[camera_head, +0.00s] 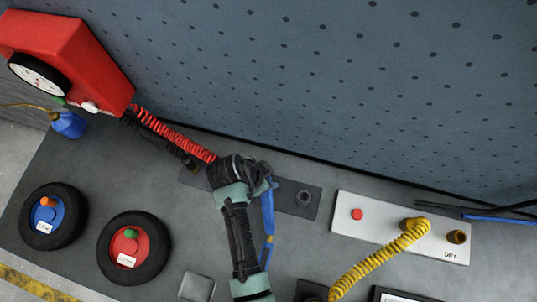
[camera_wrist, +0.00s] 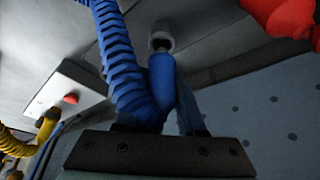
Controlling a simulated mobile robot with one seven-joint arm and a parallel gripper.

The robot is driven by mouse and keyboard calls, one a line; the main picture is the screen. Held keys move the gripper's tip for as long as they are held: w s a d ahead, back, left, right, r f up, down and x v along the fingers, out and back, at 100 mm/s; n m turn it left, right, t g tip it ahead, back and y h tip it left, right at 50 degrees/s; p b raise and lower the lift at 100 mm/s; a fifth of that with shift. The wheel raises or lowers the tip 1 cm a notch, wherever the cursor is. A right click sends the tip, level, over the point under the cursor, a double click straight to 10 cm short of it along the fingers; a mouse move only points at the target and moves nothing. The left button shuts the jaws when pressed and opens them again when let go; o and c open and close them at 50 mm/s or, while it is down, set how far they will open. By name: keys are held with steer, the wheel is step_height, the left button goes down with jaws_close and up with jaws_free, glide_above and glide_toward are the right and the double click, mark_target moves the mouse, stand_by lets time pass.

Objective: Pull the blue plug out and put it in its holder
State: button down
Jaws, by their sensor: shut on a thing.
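The blue plug (camera_wrist: 163,88) stands in front of my gripper (camera_wrist: 158,118) in the wrist view, with its blue coiled hose (camera_wrist: 120,65) beside it. My gripper is shut on the plug. The plug's dark tip is close to a pale grey ring (camera_wrist: 162,32); I cannot tell whether it is seated there. In the head view my gripper (camera_head: 262,180) is over the dark socket plate (camera_head: 285,188), and my arm hides most of the plug. The blue hose (camera_head: 268,212) hangs beside my arm. I cannot make out which fitting is the holder.
A free socket (camera_head: 304,197) is right of my gripper. A red coiled hose (camera_head: 175,138) ends to its left. A white panel (camera_head: 375,228) with a yellow coiled hose (camera_head: 385,255) lies right. Two wheels (camera_head: 134,248) (camera_head: 54,216) and a red gauge box (camera_head: 75,55) are left. The wall is behind.

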steer(key=shift+f+b, duration=1.25)
steer(key=shift+f, duration=0.35)
steer(key=shift+c, duration=2.1)
jaws_free()
steer(key=b+v, duration=0.1)
steer(key=v, duration=1.2)
steer(key=shift+b, duration=0.4)
